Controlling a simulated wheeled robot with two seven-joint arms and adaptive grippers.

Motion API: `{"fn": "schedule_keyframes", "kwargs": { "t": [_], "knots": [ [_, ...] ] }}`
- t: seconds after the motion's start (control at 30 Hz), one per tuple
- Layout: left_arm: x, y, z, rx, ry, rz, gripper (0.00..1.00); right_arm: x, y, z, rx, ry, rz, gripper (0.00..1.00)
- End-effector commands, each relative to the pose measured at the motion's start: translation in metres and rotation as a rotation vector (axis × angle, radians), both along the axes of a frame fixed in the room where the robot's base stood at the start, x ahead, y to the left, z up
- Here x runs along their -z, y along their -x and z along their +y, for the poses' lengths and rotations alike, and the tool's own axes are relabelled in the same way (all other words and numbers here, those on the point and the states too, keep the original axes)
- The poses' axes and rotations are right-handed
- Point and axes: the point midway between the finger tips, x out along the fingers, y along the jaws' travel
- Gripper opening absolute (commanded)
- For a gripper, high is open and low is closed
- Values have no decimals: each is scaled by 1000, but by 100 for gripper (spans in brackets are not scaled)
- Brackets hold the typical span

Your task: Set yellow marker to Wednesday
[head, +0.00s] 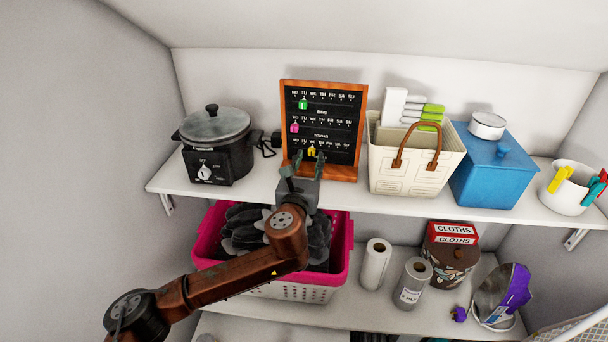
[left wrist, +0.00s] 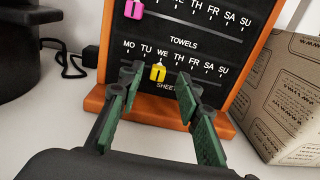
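The black board (head: 335,112) with an orange wooden frame stands on the upper shelf, with rows of day labels. The yellow marker shows in the gap between the fingertips, with space on both sides. The gripper also shows in the head view (head: 305,166). My right gripper is not in view.
A green marker (head: 303,104) and a pink marker (head: 294,127) sit on the rows above. A slow cooker (head: 215,128) stands left of the board, a cream basket (head: 415,165) close on its right. A pink laundry basket (head: 340,255) is below.

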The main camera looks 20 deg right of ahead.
Motion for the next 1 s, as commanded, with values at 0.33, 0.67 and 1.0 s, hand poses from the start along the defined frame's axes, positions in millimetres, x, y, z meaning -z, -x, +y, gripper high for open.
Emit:
{"fn": "schedule_keyframes", "kwargs": {
  "t": [0.33,0.67,1.0],
  "knots": [
    [1,62,34,2,0,1,32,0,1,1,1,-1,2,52],
    [0,82,45,0,0,1,32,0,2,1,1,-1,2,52],
    [1,82,45,0,0,1,32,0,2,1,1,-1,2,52]
  ]
}}
